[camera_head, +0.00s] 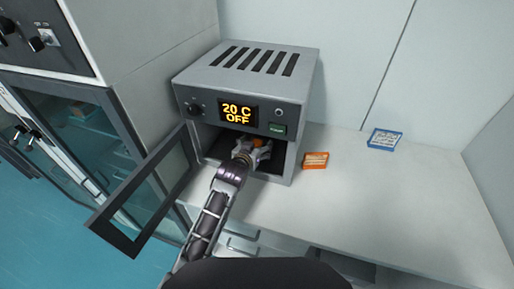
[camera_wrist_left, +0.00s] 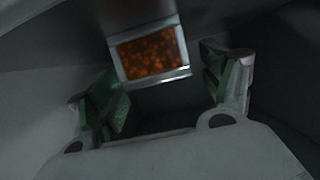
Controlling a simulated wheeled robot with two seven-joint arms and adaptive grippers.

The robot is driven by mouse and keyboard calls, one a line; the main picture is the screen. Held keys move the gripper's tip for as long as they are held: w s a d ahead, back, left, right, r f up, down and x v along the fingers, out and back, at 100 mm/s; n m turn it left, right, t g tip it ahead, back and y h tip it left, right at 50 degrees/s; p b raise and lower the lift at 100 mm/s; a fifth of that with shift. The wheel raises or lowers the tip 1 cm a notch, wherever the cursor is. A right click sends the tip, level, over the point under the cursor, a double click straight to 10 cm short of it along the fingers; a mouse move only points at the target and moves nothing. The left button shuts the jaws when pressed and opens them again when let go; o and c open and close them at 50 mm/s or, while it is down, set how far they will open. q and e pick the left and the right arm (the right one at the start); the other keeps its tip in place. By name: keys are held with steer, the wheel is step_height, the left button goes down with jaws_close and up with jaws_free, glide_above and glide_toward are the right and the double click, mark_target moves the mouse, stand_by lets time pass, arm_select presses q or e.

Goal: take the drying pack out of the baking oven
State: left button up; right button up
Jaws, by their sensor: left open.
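The baking oven (camera_head: 240,82) stands on the counter with its door (camera_head: 143,188) swung open to the left; its display reads 20 C OFF. My left gripper (camera_head: 254,154) is inside the oven opening, open. An orange drying pack (camera_head: 259,142) shows just beyond its fingers, partly hidden by them. In the left wrist view the pack (camera_wrist_left: 150,56) has a pale frame around an orange grainy face. It lies ahead of the open fingers (camera_wrist_left: 172,88), between them sideways and nearer the left finger. I cannot tell whether they touch it. My right gripper is not in view.
Right of the oven, a small orange pack (camera_head: 316,160) and a blue pack (camera_head: 384,139) lie on the pale counter (camera_head: 370,205), which is otherwise mostly clear. A tall grey cabinet (camera_head: 150,62) stands left of the oven. The open door sits beside my left arm.

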arm_select(q)
steer(key=shift+w+d+f, duration=0.15)
steer(key=shift+w+f, duration=0.05)
steer(key=shift+w, duration=0.45)
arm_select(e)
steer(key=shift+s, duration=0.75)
arm_select(q)
steer(key=shift+c, duration=0.2)
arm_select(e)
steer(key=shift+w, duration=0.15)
arm_select(q)
steer(key=shift+c, duration=1.1)
steer(key=c, duration=0.9)
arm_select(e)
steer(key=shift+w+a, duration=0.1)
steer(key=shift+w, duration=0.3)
